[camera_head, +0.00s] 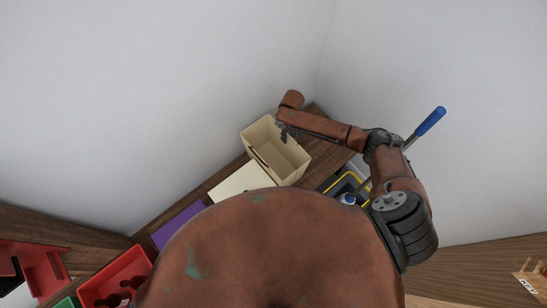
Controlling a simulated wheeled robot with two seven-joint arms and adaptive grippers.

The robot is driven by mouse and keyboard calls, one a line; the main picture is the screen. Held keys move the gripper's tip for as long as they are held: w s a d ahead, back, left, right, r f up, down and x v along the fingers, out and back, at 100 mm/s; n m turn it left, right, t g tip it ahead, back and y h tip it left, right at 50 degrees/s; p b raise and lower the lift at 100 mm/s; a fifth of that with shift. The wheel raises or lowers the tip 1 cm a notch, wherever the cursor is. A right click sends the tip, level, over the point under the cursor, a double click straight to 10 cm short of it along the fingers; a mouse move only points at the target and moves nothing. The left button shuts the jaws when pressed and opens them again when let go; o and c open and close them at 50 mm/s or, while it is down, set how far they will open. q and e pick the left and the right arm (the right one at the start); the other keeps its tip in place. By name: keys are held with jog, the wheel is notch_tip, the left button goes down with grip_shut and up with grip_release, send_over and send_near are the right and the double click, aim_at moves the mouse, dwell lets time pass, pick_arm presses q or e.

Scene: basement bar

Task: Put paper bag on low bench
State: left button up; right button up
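The paper bag (291,160) is beige, open at the top and looks empty. It stands slightly tilted in the picture, at or just above a brown wooden surface along the wall (324,160), which may be the low bench. I cannot tell whether it touches that surface. My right gripper (284,132) is small and dark, at the bag's upper rim. Its fingers overlap the rim, and whether they are closed on it is too small to tell. My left gripper is not in view. My large brown body part hides the lower middle.
Beside the bag lie a cream flat piece (238,182) and a purple one (178,224). A yellow-rimmed container (363,179) and a blue-handled tool (430,121) are near my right arm. Red trays (120,272) stand lower left. Pale walls close in behind.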

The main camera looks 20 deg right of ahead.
aim_at(288, 145)
notch_tip(288, 145, down, 6)
jog(key=shift+r+b, duration=0.25)
jog(key=shift+b, duration=0.4)
grip_shut()
jog(key=shift+d, duration=0.15)
